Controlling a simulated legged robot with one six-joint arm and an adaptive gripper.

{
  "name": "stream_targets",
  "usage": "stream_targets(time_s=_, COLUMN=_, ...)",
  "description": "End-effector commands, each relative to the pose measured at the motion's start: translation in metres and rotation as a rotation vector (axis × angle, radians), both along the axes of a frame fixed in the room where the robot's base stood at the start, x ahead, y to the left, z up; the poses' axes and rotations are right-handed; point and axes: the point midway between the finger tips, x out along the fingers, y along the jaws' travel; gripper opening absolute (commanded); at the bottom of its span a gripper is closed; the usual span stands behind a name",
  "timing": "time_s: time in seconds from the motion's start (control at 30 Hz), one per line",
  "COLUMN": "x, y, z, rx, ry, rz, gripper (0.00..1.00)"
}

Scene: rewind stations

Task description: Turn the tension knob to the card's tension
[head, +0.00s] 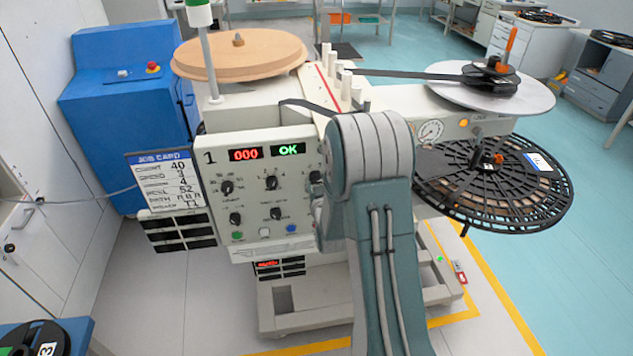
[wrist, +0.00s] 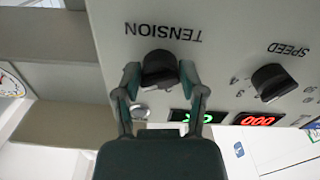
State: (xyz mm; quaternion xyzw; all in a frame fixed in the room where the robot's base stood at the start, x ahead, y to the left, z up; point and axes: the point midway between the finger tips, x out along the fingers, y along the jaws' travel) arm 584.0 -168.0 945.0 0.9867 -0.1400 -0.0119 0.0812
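The job card (head: 167,183) hangs left of the panel in the head view; its small lines are hard to read, and the tension line seems to show 4. The dark tension knob (wrist: 160,68) sits beside its upside-down TENSION label in the wrist view. My gripper (wrist: 160,72) has one finger on each side of this knob, and both fingertips appear to press against it. The knob's pointer and scale cannot be read. In the head view the tension knob (head: 316,177) is partly covered by my arm, which hides my gripper.
The panel (head: 255,165) shows a red 000 and a green OK. The speed knob (wrist: 272,82) is close beside the tension knob. Several other knobs and buttons share the panel. A black reel (head: 494,184) and a wooden disc (head: 240,52) are on the machine.

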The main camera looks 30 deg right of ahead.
Motion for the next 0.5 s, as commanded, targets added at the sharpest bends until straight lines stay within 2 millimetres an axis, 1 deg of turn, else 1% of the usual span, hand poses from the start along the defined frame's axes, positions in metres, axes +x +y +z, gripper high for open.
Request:
stream_targets(time_s=0.03, x=0.0003, y=0.0006, z=0.0001, rx=0.0, ry=0.0, rz=0.002, gripper=0.06)
stream_targets(time_s=0.07, x=0.0004, y=0.0005, z=0.0001, rx=0.0, ry=0.0, rz=0.002, gripper=0.03)
stream_targets(time_s=0.23, x=0.0009, y=0.0008, z=-0.0002, rx=0.004, ry=-0.001, rz=0.003, gripper=0.02)
stream_targets(time_s=0.5, x=0.0011, y=0.001, z=0.0, rx=0.066, ry=-0.02, rz=0.003, gripper=0.02)
